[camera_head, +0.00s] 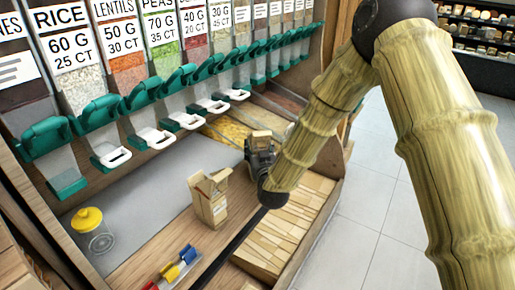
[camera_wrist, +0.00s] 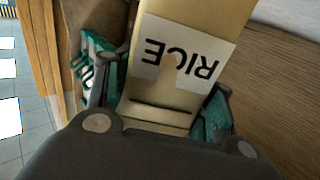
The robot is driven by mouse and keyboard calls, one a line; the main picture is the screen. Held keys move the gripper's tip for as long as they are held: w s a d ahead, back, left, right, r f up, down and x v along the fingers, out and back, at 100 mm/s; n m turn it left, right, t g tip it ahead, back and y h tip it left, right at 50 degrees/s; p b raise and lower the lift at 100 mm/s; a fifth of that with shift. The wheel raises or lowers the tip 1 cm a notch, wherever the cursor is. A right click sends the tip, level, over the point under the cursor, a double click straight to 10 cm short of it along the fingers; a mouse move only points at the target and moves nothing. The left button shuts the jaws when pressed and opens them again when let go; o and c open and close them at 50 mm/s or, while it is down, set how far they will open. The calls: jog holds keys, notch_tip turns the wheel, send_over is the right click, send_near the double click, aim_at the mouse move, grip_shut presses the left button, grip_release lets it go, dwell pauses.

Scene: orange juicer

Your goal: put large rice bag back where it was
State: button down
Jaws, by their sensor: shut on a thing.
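A tan paper bag printed RICE (camera_wrist: 180,55) fills the middle of the wrist view, its lettering upside down. My gripper (camera_wrist: 158,88) is shut on it, with a teal-padded finger on each side. In the head view, my gripper (camera_head: 260,158) is over the right part of the wooden counter, below the dispensers. Only a small tan part of the held bag (camera_head: 261,136) shows there, beyond the gripper; the rest is hidden. I cannot tell whether its base touches a surface.
An open tan paper bag (camera_head: 209,199) stands on the counter, left of my gripper. A yellow-lidded jar (camera_head: 92,228) and colored clips (camera_head: 176,268) are farther left and in front. Teal-spouted dispensers (camera_head: 150,95) line the back. The grey mat (camera_head: 150,190) has free room.

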jog(key=shift+f, duration=0.1)
jog(key=c, duration=0.6)
grip_release()
jog(key=shift+o, duration=0.2)
jog(key=s+d, duration=0.2)
jog(key=s, duration=1)
jog(key=shift+d+b, duration=0.15)
jog(key=shift+b, duration=0.15)
jog(key=shift+w, duration=0.1)
